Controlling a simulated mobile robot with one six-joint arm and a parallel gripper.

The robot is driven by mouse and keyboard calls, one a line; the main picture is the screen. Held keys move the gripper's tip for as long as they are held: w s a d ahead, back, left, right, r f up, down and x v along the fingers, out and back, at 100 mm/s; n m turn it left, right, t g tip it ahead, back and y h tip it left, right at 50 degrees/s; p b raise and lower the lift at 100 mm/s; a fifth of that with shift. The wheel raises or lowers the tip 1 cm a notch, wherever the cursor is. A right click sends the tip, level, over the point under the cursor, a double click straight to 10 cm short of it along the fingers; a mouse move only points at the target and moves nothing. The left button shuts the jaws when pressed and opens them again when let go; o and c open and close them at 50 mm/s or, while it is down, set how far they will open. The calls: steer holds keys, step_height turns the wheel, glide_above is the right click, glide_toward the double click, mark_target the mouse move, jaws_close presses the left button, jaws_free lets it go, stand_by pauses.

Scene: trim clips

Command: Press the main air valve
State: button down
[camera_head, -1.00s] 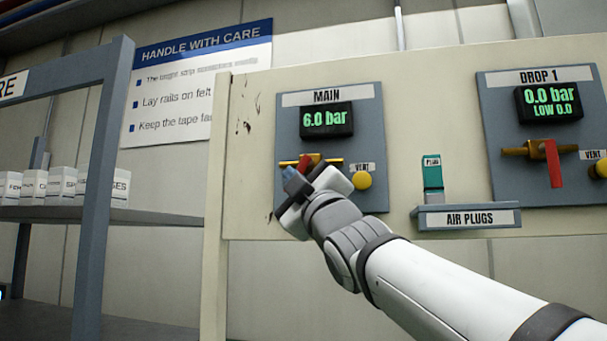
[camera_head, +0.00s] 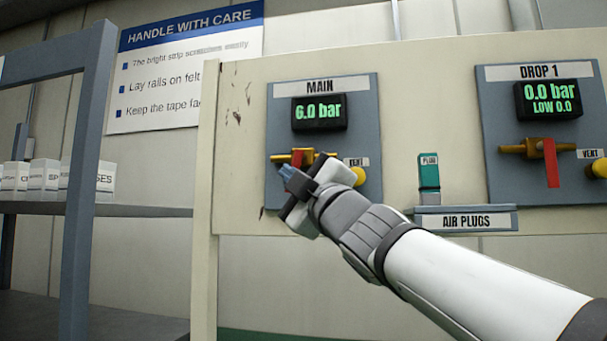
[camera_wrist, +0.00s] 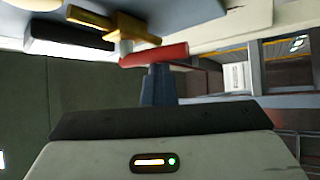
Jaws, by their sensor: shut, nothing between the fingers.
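The main air valve (camera_head: 298,157) is a brass fitting with a red handle on the grey MAIN panel (camera_head: 358,100). Its display (camera_head: 319,112) reads 6.0 bar. My gripper (camera_head: 288,173) is shut and empty, with its blue-grey fingertips just below and in front of the handle. It hides part of the valve in the head view. In the wrist view the red handle (camera_wrist: 155,54) lies right at the tips of the shut fingers (camera_wrist: 160,85), beside the brass body (camera_wrist: 115,25). I cannot tell whether they touch.
A yellow vent knob (camera_head: 359,176) sits close to the right of my gripper. Further right are a green plug (camera_head: 429,172) on the AIR PLUGS holder (camera_head: 466,221) and the DROP 1 valve (camera_head: 550,160), reading 0.0 bar. A shelf (camera_head: 150,211) with white boxes stands left.

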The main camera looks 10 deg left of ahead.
steer(key=s+d+f+b, duration=0.1)
steer(key=s+d, duration=0.3)
steer(key=s, duration=0.4)
steer(key=shift+s+b, duration=0.3)
steer(key=shift+b, duration=0.05)
steer(key=shift+f, duration=0.1)
stand_by(0.3)
